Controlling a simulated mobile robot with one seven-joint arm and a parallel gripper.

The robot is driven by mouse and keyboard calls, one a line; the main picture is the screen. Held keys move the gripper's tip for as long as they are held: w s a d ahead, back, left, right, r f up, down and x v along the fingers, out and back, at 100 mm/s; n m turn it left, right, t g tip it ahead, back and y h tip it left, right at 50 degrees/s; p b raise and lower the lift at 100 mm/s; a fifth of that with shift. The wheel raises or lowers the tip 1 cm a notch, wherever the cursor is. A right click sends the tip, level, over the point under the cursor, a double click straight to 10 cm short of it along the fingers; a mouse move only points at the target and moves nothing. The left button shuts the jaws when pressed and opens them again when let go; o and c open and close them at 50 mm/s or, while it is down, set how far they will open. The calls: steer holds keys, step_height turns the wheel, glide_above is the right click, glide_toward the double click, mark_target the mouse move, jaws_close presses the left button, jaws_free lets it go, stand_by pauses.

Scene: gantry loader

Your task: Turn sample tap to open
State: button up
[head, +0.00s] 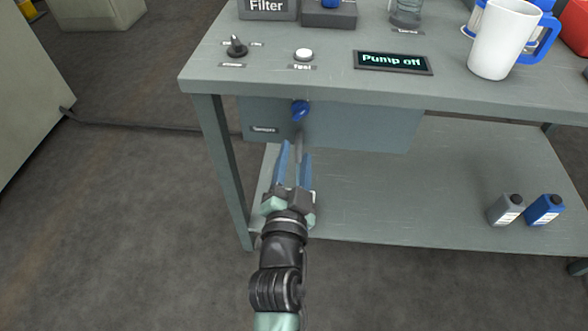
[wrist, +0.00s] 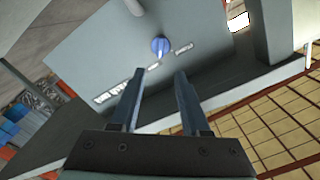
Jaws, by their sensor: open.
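The sample tap shows as a blue knob (head: 300,110) on the front of a grey panel (head: 365,125) under the bench top. The knob also shows near the top middle of the wrist view (wrist: 160,45), beyond my fingertips. A small label on the panel lies to the left of the knob in the head view; its text is too small to read surely. My gripper (head: 295,150) is open and empty, pointing at the panel just below the knob in the head view. Its two fingers (wrist: 160,76) stand apart, and the knob lies between their lines, not touched.
The bench top (head: 340,90) overhangs the panel. On it are a black rotary knob (head: 237,47), a white button (head: 304,54), a display reading "Pump off" (head: 393,62) and a white mug (head: 503,40). Grey (head: 505,209) and blue (head: 543,209) bottles stand on the lower shelf. A bench leg (head: 225,165) is left of my gripper.

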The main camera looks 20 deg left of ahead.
steer(key=shift+v, duration=1.05)
steer(key=w+d+r+t+h+p, duration=0.1)
steer(key=d+r+t+h+p, duration=0.2)
steer(key=r, duration=1.3)
steer(key=w+d+r+t+h+p, duration=0.15)
steer(key=d+r, duration=0.35)
steer(key=r, duration=1)
steer(key=s+d+r+n+t+p, duration=0.15)
steer(key=s+r, duration=0.25)
steer(key=r, duration=0.4)
steer(key=s+d+r+n+t, duration=0.1)
steer(key=s+d+r+t, duration=0.2)
steer(key=r, duration=0.5)
steer(key=s+d+r+n+t+p, duration=0.1)
steer(key=s+d+r+n, duration=0.15)
steer(key=s+r, duration=0.4)
step_height(320, 180, up, 38)
steer(key=w+m+p, duration=0.1)
steer(key=w+p, duration=0.1)
steer(key=p, duration=3.5)
steer(key=shift+w+a, duration=0.2)
steer(key=shift+a, duration=0.05)
